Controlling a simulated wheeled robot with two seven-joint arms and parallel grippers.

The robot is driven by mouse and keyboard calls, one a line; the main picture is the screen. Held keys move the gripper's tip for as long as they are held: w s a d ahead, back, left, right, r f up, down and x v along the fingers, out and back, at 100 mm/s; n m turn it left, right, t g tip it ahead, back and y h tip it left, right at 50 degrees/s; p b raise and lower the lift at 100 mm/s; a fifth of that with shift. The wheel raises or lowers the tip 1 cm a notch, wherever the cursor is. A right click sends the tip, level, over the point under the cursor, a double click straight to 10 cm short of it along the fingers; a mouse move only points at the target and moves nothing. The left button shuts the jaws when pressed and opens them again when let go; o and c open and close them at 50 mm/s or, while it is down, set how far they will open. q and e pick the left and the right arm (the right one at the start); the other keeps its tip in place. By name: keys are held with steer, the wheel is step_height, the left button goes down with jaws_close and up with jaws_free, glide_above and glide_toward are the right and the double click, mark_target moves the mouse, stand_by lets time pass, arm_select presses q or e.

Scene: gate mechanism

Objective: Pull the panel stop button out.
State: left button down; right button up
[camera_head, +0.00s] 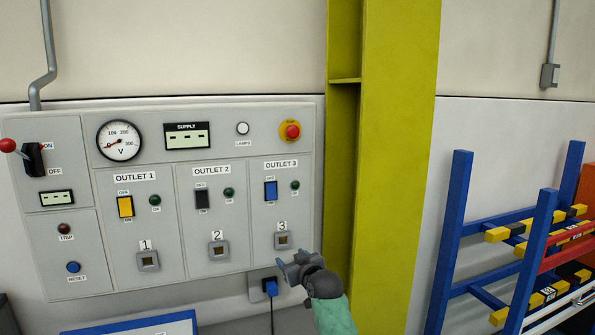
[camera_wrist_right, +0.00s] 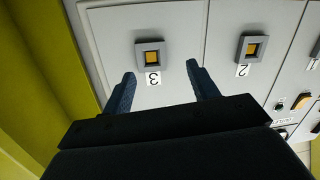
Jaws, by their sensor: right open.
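The panel stop button (camera_head: 290,131) is a red mushroom knob on a yellow round plate, at the upper right of the grey control panel (camera_head: 210,285). My right gripper (camera_head: 284,262) is below it, near the panel's lower right, under outlet 3's socket (camera_head: 283,241). In the right wrist view my right gripper (camera_wrist_right: 160,85) is open with nothing between its fingers. The outlet 3 socket (camera_wrist_right: 152,56) shows just beyond the fingertips there, with the outlet 2 socket (camera_wrist_right: 251,50) beside it. The stop button is not in the wrist view. My left gripper is not in view.
A yellow-green steel column (camera_head: 390,160) stands right of the panel, close to my right arm. A blue rack (camera_head: 500,230) with yellow-ended bars stands further right. A blue plug with a cable (camera_head: 270,288) sits below the panel. A red-knobbed lever (camera_head: 10,146) sticks out at the far left.

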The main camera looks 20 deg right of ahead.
step_height(320, 180, up, 17)
steer(key=w+d+t, duration=0.2)
steer(key=t, duration=0.4)
glide_toward(294, 134)
steer(key=w, duration=0.2)
steer(key=shift+n, duration=0.3)
steer(key=p+x, duration=0.1)
steer(key=x, duration=0.1)
steer(key=r+p+x, duration=0.1)
steer(key=p+x, duration=0.1)
steer(key=x, duration=0.1)
steer(key=shift+w+r, duration=0.1)
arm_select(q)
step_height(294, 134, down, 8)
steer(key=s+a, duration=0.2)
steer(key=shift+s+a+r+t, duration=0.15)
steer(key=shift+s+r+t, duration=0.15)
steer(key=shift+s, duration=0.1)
arm_select(e)
steer(key=shift+w+a+r, duration=0.1)
steer(key=shift+w, duration=0.55)
